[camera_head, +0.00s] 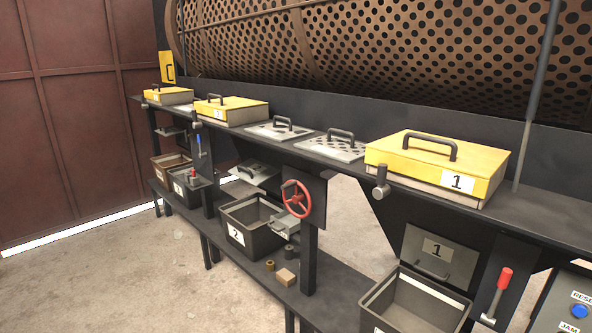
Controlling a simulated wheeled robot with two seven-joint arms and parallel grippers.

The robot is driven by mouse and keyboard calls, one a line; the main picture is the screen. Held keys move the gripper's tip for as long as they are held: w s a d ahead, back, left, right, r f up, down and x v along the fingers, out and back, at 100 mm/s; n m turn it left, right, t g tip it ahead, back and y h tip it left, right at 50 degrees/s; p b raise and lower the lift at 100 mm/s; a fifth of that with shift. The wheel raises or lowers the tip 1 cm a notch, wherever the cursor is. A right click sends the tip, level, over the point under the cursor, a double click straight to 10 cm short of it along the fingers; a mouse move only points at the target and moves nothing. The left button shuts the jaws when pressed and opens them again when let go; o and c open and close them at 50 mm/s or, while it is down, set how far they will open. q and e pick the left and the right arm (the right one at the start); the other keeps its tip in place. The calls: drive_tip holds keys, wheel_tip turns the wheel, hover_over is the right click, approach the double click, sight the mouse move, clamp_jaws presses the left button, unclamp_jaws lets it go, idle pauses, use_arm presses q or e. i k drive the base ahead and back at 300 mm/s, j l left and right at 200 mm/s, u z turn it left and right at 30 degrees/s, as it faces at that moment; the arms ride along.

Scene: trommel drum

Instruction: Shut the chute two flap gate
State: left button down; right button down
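The chute two flap gate appears to be the grey flap with a dark handle (258,174) under the shelf, above the bin labelled 2 (238,234). The flap sticks out at a slant, so it looks open, and its number is not readable. A red handwheel (296,199) is mounted on a dark panel just right of it. A small grey box-like part (291,223) sits below the wheel. Neither of my grippers shows.
The upper shelf holds a yellow-lidded box labelled 1 (440,160), two grey handled plates (279,131) (337,147) and more yellow boxes (231,109). A red-handled lever (498,292) stands at right. Small blocks (285,278) lie on the lower shelf. Floor at front left is clear.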

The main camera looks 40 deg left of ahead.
sight(253, 171)
drive_tip(key=u, duration=1.7)
drive_tip(key=i+j+z, duration=0.1)
drive_tip(key=i+z, duration=0.15)
drive_tip(key=i, duration=0.2)
drive_tip(key=i+j+z, duration=0.25)
drive_tip(key=i, duration=0.2)
drive_tip(key=i+j+z, duration=0.2)
drive_tip(key=i, duration=0.25)
